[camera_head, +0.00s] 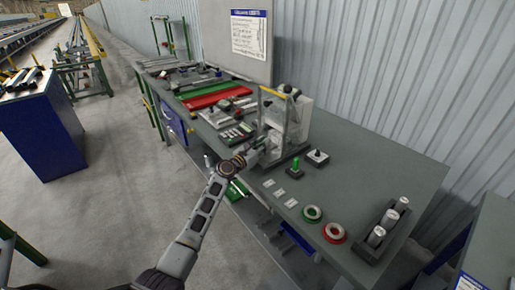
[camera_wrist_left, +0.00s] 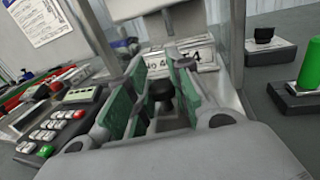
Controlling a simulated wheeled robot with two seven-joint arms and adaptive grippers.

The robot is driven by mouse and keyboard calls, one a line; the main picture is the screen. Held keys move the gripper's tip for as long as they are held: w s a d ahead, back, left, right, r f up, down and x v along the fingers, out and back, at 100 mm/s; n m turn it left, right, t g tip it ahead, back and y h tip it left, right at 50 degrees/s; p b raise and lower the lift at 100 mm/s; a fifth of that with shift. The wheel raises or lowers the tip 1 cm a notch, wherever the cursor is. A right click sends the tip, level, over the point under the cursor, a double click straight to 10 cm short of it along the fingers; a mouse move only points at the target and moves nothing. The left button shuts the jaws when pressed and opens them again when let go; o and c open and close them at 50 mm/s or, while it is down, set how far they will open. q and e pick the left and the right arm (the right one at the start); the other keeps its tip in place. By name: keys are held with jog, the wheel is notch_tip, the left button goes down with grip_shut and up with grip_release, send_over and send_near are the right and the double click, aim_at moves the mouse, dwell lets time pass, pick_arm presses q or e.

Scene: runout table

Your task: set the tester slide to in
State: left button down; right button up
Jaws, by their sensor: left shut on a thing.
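The tester (camera_head: 299,118) is a pale upright machine with a frame, standing on the grey bench. My left gripper (camera_head: 262,147) reaches its front side. In the left wrist view, the green-padded fingers of my left gripper (camera_wrist_left: 160,88) stand on either side of a black knob (camera_wrist_left: 162,93) low on the tester, and they are shut on it. A label plate with dark characters (camera_wrist_left: 180,60) shows behind the fingers, partly hidden. The slide's track is hidden by the fingers, so I cannot tell its position. My right gripper is out of view.
A green-topped post (camera_head: 295,163) and a black-knobbed block (camera_head: 318,157) stand right of the tester. A keypad device (camera_head: 237,134) sits left of it. Green and red rings (camera_head: 312,214) and a rack of metal cylinders (camera_head: 377,236) lie toward the near end of the bench.

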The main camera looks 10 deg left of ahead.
pick_arm(q)
jog(key=shift+w+d, duration=0.2)
jog(key=shift+w, duration=0.1)
jog(key=shift+r, duration=0.15)
jog(key=c, duration=1.7)
grip_release()
jog(key=o, duration=0.4)
jog(key=shift+w+d, duration=0.15)
jog(key=shift+o, duration=0.2)
jog(key=shift+s, duration=0.25)
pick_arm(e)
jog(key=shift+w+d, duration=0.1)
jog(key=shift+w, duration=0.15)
pick_arm(q)
jog(key=shift+s+a+f, duration=0.2)
jog(key=shift+s+a, duration=0.3)
jog(key=shift+s, duration=0.2)
jog(key=shift+v, duration=5)
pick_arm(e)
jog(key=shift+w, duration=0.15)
